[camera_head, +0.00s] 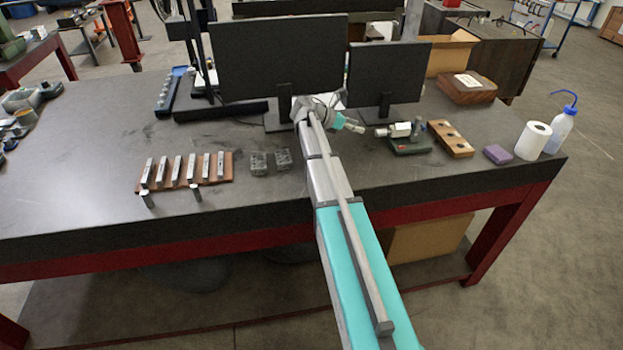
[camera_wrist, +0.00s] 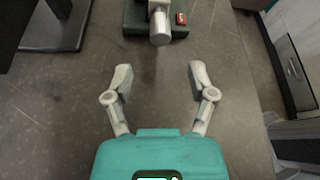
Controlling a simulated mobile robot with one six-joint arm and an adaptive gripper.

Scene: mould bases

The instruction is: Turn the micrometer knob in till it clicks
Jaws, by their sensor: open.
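The micrometer (camera_head: 400,130) lies level in a dark green stand (camera_head: 411,147) on the bench, right of my arm. Its silvery knob (camera_wrist: 160,32) shows at the top middle of the wrist view and points toward my gripper. The stand (camera_wrist: 133,20) is cut off by the top edge there, with a small red mark on its right side. My gripper (camera_wrist: 159,72) is open and empty. Its fingertips are spread either side of the knob's line, a short gap away and not touching it. In the head view my gripper (camera_head: 355,127) is small, left of the knob.
Two monitors (camera_head: 278,62) stand close behind my arm. Right of the stand are a wooden block with holes (camera_head: 450,139), a purple block (camera_head: 497,154), a paper roll (camera_head: 533,140) and a wash bottle (camera_head: 560,131). A brown rack of metal blocks (camera_head: 186,185) lies left.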

